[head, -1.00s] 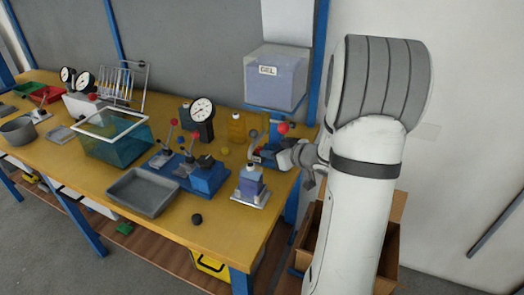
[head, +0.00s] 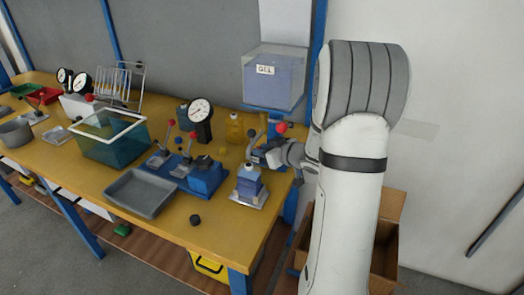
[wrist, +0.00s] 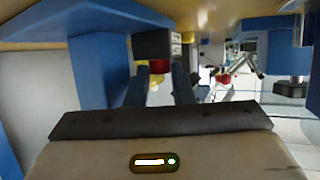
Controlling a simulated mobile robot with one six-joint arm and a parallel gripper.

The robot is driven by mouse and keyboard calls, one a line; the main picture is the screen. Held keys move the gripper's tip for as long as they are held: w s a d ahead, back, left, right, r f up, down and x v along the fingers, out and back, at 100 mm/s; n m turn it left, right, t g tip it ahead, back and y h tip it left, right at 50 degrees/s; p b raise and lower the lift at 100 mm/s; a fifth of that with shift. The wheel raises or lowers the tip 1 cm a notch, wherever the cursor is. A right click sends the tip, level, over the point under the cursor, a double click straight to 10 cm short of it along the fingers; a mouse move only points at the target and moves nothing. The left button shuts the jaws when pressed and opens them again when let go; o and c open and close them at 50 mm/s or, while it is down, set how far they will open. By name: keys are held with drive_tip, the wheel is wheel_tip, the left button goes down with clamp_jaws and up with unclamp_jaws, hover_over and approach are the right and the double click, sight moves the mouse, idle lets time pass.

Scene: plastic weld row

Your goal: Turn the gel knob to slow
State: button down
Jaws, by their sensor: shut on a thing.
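A red knob (wrist: 159,66) sits on the end of a small dark box (wrist: 153,43) in the wrist view. My gripper (wrist: 160,72) has its two dark fingers on either side of the knob and is shut on it. A pale label panel (wrist: 176,42) is on the box's side, too small to read, so I cannot tell the knob's setting. In the head view my gripper (head: 256,157) is at the bench's right end, below the clear tank labelled GEL (head: 273,82). It hides the knob there.
A lever with a red ball (head: 281,127) stands right beside my gripper. A yellow bottle (head: 235,128) and a dial gauge (head: 200,118) stand to the left. A grey tray (head: 143,192) lies further left.

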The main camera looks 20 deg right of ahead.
drive_tip(key=shift+d+r+n+y+p, duration=0.1)
drive_tip(key=shift+r+n+y+p, duration=0.15)
drive_tip(key=shift+p, duration=0.55)
drive_tip(key=shift+w+d+f+n+g+y+p, duration=0.1)
drive_tip(key=shift+f+n+g+y+p, duration=0.1)
drive_tip(key=shift+n+g+y+p, duration=0.45)
drive_tip(key=shift+f, duration=0.1)
drive_tip(key=shift+t, duration=0.25)
drive_tip(key=c, duration=1.5)
unclamp_jaws()
drive_tip(key=shift+c, duration=0.2)
drive_tip(key=shift+f+m+h+b, duration=0.1)
drive_tip(key=shift+m+h+b, duration=0.2)
drive_tip(key=shift+b, duration=0.1)
